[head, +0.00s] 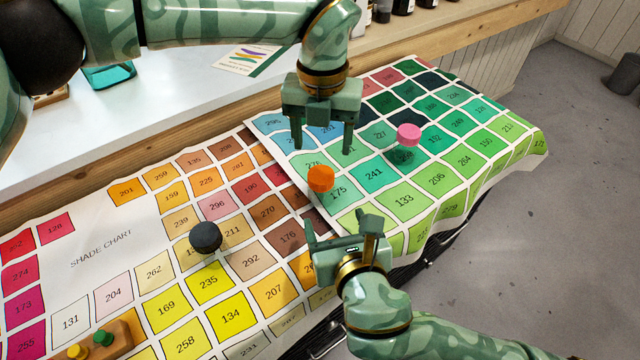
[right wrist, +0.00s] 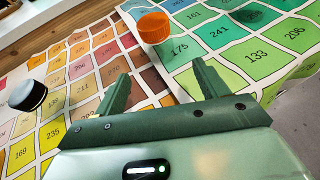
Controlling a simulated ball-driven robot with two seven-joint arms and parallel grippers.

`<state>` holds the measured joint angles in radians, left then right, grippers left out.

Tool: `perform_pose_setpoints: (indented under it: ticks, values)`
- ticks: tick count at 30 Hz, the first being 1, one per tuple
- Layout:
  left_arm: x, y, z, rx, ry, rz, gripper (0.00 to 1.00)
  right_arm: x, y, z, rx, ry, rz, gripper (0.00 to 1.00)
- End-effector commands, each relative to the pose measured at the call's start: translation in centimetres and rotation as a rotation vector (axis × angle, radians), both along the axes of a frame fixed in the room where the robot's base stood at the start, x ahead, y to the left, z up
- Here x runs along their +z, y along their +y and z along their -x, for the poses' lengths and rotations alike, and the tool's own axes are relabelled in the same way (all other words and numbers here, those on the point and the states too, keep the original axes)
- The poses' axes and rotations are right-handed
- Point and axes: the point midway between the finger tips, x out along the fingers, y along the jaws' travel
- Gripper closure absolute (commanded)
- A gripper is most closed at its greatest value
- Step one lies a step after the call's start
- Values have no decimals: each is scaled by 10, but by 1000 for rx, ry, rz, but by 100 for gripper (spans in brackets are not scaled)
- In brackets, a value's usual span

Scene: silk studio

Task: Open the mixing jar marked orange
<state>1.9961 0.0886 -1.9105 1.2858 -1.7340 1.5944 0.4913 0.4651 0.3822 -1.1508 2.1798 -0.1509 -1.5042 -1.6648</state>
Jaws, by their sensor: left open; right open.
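A jar with a black lid (head: 205,237) stands to the left, and a pink-lidded jar (head: 409,134) to the right. A wooden block with coloured pegs (head: 100,340) is at the lower left. Bottles (head: 402,6) stand on the back counter. Much of the chart is clear.

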Motion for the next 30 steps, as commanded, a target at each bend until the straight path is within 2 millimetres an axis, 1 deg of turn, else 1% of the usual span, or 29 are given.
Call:
perform_pose_setpoints:
  ticks: [3,9,15,18,21,30]
  values:
    - [0,0,0,1,0,0,37,-10,6,-26,-1,-3,2,27]
    - [0,0,0,1,0,0,37,-28,16,-69,-1,-1,1,27]
    - [0,0,0,1,0,0,37,-43,24,-103,0,0,1,27]
    - [0,0,0,1,0,0,37,-48,27,-113,1,1,0,27]
    - [0,0,0,1,0,0,37,-50,29,-119,2,0,-1,27]
    - [0,0,0,1,0,0,37,-52,29,-122,2,1,-1,27]
